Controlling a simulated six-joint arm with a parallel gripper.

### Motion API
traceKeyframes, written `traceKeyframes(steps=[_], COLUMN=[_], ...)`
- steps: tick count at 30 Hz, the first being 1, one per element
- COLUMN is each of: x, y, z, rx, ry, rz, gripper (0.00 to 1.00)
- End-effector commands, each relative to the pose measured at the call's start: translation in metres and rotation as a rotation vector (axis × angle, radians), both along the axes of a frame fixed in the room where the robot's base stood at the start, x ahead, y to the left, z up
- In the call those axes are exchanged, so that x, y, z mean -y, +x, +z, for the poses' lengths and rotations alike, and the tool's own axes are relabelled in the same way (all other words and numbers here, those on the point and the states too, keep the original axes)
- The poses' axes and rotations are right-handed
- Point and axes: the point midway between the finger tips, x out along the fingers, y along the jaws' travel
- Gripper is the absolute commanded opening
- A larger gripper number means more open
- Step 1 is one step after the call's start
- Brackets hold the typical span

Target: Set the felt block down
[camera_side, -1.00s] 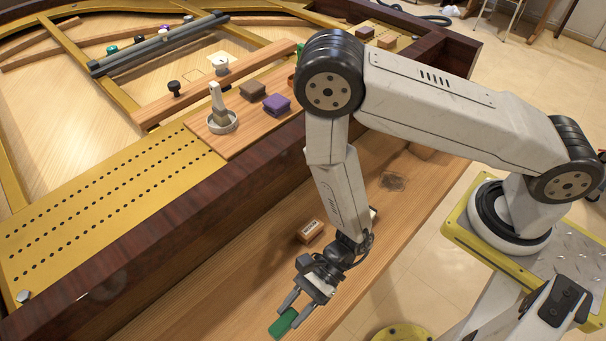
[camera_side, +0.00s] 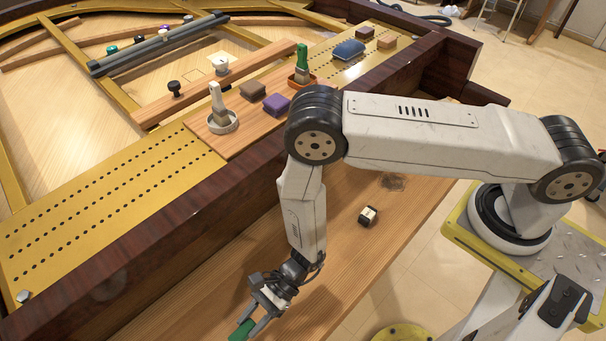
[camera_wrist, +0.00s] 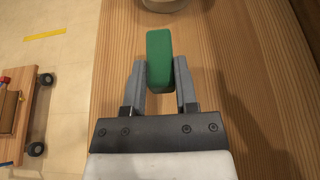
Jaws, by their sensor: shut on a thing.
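A green block (camera_side: 242,331), likely the felt block, is between the fingers of my gripper (camera_side: 256,319) near the bottom edge of the side view. In the wrist view the same green block (camera_wrist: 159,58) stands out beyond both grey fingers of my gripper (camera_wrist: 160,80), which are shut on its sides. The block is over the long wooden board (camera_wrist: 230,60). I cannot tell whether it touches the board. Its lower end is cut off in the side view.
A small dark block with a pale face (camera_side: 368,216) lies on the board. A dark wooden rim (camera_side: 120,280) rises along the left. Behind it are purple (camera_side: 276,104), brown (camera_side: 252,91) and blue (camera_side: 348,49) blocks.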

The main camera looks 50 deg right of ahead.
Motion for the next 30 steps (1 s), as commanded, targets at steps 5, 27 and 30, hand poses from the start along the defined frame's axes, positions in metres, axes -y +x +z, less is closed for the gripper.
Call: traceKeyframes(steps=[5,27,30], x=[-0.001,-0.004,-0.004], y=[0.001,0.004,0.004], z=[-0.002,-0.036,-0.037], rx=[0.000,0.001,0.001], ry=[0.000,0.000,0.000], rz=[0.000,0.000,0.000], gripper=[0.00,0.00,0.00])
